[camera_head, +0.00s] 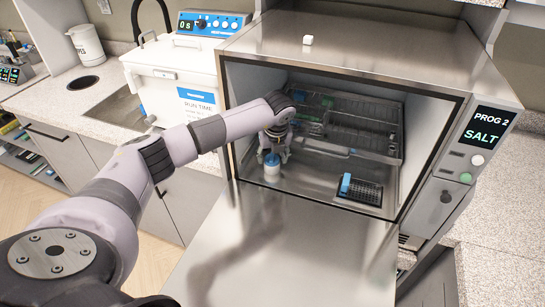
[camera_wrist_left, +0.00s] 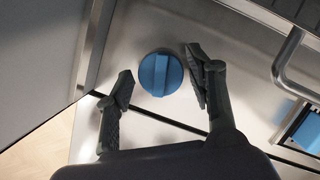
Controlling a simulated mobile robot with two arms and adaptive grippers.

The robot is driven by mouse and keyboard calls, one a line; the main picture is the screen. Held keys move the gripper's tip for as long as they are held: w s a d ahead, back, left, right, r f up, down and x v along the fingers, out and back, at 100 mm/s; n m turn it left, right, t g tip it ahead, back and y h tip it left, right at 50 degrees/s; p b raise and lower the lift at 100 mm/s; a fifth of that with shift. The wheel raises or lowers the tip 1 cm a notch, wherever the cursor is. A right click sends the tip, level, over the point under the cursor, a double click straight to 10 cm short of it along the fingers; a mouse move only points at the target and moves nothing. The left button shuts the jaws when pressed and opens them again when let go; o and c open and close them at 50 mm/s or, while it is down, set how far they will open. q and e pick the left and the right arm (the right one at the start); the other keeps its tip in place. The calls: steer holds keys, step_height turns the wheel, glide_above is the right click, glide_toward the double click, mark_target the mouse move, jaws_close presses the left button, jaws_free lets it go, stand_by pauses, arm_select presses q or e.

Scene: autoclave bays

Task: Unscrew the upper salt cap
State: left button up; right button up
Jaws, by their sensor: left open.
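A round blue cap (camera_wrist_left: 160,74) with a raised bar across its middle shows in the left wrist view on a steel surface. In the head view the blue cap (camera_head: 271,158) tops a white cylinder (camera_head: 272,174) near the left front of the open steel chamber. My left gripper (camera_wrist_left: 161,82) is open, with one finger on each side of the cap and a visible gap at both sides. In the head view the left gripper (camera_head: 274,147) points down over the cap, and its wrist partly hides the fingers. My right gripper is not in view.
The steel chamber (camera_head: 355,33) has its door (camera_head: 300,250) folded down in front. A wire rack (camera_head: 350,125) stands behind the gripper. A dark grid with a blue block (camera_head: 345,184) lies to the right. The chamber's side wall is close on the left.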

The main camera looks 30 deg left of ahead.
arm_select(q)
steer(key=shift+f+m+b, duration=0.1)
steer(key=shift+m+b, duration=0.4)
steer(key=shift+m, duration=0.6)
steer(key=shift+m+t+h, duration=0.3)
steer(key=shift+m+h, duration=0.1)
steer(key=shift+m, duration=0.2)
steer(key=shift+a+m+b, duration=0.1)
steer(key=shift+m+b, duration=0.6)
steer(key=shift+m, duration=0.2)
steer(key=shift+m+h, duration=0.4)
steer(key=shift+m, duration=0.4)
steer(key=shift+c, duration=0.4)
steer(key=c, duration=1)
steer(key=n+y, duration=0.1)
steer(key=n, duration=0.2)
steer(key=shift+n, duration=0.3)
